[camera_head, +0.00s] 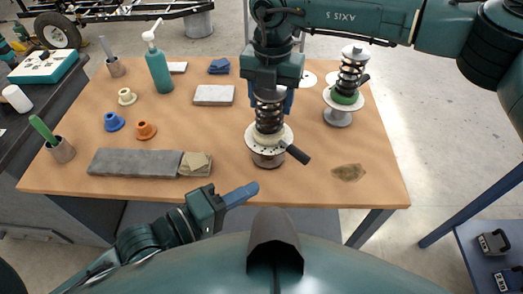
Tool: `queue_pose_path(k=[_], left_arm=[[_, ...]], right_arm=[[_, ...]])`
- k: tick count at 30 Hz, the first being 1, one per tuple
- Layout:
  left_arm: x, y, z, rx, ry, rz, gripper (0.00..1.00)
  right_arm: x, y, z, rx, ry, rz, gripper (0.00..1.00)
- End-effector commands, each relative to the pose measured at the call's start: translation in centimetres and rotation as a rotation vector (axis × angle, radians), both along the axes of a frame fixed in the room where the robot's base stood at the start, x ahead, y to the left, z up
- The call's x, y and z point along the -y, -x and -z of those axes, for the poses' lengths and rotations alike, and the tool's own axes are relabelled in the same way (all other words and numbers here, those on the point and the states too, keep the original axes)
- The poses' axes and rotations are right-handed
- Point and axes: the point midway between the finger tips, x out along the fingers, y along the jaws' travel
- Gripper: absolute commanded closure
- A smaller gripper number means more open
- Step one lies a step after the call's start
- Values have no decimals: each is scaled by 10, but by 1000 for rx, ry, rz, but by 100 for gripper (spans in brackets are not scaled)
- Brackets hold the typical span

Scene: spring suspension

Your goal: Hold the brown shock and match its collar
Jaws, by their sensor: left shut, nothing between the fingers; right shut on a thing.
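A shock with a black coil spring and a brownish base (267,158) stands upright near the middle of the table, with a pale round plate and a dark side lever. My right gripper (270,92) comes down from above, shut on its top end, which it largely hides. Three loose collars lie at the left: a cream collar (127,97), a blue collar (114,122) and an orange-brown collar (145,131). A second shock (348,75) with a green collar stands at the back right. My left gripper (240,195) is shut and empty off the table's front edge.
A grey slab (133,162) with a tan cloth beside it lies front left. A teal pump bottle (158,68), a pale block (213,95), a blue cloth (219,66) and two metal cups are farther left. A stained patch (348,173) marks the front right.

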Motion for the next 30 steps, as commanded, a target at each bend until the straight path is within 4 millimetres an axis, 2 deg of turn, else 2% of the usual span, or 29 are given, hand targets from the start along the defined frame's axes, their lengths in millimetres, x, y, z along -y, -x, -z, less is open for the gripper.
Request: queue_pose_path(k=[7, 8, 17, 25, 30], left_arm=[[-1, 1, -1, 2, 0, -1, 100], [-1, 1, -1, 2, 0, -1, 100], [-1, 0, 0, 2, 0, -1, 100], [-1, 0, 0, 2, 0, -1, 100], [-1, 0, -1, 2, 0, -1, 100]], right_arm=[[1, -1, -1, 5, 2, 1, 71], [1, -1, -1, 5, 2, 1, 43], [1, -1, 0, 2, 3, 1, 18], [1, -1, -2, 3, 2, 1, 18], [1, -2, -22, 6, 1, 1, 18]])
